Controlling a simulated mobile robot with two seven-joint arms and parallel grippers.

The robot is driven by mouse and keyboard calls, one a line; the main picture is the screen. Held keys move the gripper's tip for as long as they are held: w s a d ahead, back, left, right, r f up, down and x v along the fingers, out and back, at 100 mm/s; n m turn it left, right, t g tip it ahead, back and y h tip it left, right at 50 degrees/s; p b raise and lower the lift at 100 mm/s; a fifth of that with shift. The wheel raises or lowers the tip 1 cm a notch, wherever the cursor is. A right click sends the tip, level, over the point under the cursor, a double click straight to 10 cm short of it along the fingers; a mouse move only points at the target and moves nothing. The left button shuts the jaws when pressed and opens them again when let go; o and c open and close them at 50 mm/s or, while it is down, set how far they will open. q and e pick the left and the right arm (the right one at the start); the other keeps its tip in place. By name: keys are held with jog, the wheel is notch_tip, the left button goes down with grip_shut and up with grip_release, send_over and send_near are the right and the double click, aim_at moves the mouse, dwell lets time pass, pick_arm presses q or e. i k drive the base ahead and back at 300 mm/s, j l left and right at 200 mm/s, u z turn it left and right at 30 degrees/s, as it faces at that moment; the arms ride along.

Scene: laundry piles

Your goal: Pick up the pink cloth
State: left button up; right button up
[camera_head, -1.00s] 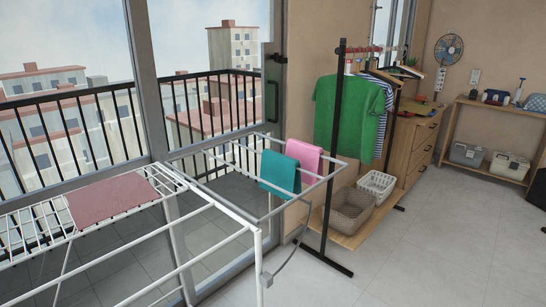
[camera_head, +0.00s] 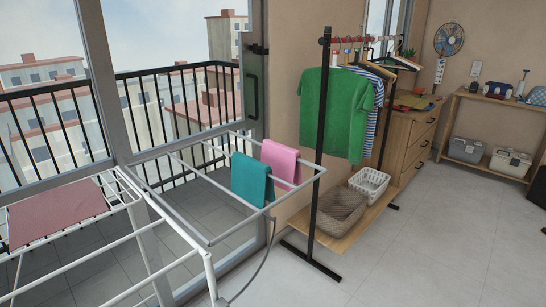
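The pink cloth (camera_head: 281,162) hangs folded over a bar of the white drying rack (camera_head: 212,241), near its right end. A teal cloth (camera_head: 250,180) hangs beside it, to the left and nearer, and overlaps its left edge in the picture. A dusty-pink cloth (camera_head: 58,212) lies flat across the rack's left wing. Neither of my grippers shows in the head view.
A black clothes rail (camera_head: 319,155) holds a green shirt (camera_head: 338,112) and a striped one. Its wooden shelf (camera_head: 336,241) bears a taupe basket (camera_head: 341,212) and a white basket (camera_head: 369,183). Open floor (camera_head: 430,245) lies to the right. A glass balcony door stands behind the rack.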

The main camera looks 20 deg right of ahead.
aim_at(282, 159)
jog(key=i+l+u, duration=0.1)
jog(key=l, duration=0.4)
jog(key=i+l+u, duration=0.15)
jog(key=l, duration=0.4)
jog(key=i+l+u, duration=0.1)
jog(key=l, duration=0.45)
jog(key=i+l, duration=0.1)
jog(key=l, duration=0.95)
jog(key=i+l, duration=0.15)
jog(key=l, duration=0.4)
jog(key=j+u, duration=0.05)
